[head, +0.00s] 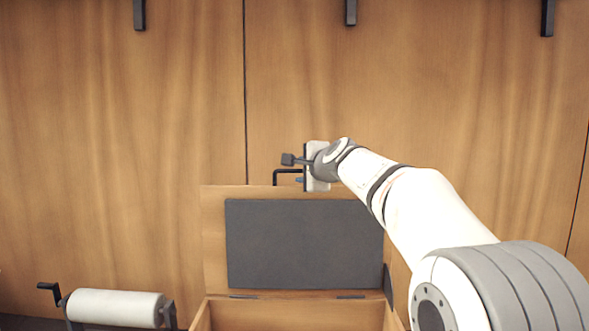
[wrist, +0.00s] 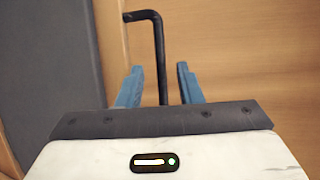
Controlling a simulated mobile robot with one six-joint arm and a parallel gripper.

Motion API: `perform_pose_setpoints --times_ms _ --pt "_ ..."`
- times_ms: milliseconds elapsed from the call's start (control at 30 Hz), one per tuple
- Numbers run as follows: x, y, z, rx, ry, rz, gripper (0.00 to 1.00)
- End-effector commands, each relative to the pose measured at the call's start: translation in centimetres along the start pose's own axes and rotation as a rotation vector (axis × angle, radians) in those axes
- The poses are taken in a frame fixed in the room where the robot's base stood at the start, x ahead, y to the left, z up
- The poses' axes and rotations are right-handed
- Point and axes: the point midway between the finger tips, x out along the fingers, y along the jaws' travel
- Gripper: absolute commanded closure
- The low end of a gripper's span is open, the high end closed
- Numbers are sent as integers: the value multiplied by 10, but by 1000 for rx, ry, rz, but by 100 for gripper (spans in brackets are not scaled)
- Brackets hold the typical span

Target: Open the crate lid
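The wooden crate (head: 290,316) is at the bottom of the head view. Its lid (head: 213,240) stands raised and roughly upright at the back edge, with a dark grey panel on the face toward me. A black bent handle (head: 287,171) sticks up at the lid's top edge. My gripper (head: 299,180) is at that top edge beside the handle. In the wrist view the handle (wrist: 161,55) runs between the blue fingers of my gripper (wrist: 159,68), with a visible gap on each side. The fingers are open. The lid's panel (wrist: 50,50) shows at the left there.
A white roller (head: 115,307) with a dark crank stands at the lower left, apart from the crate. A wooden panelled wall (head: 110,130) fills the background, with dark brackets (head: 351,12) high up. The space between roller and crate is narrow.

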Motion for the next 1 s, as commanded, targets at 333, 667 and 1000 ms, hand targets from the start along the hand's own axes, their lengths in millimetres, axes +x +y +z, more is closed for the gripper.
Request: perform_pose_setpoints --times_ms 333,667,1000 --pt "39 -1 4 -4 -5 1 67" --pt "41 0 4 -5 -6 1 70" --pt "41 0 5 -5 -6 1 98"
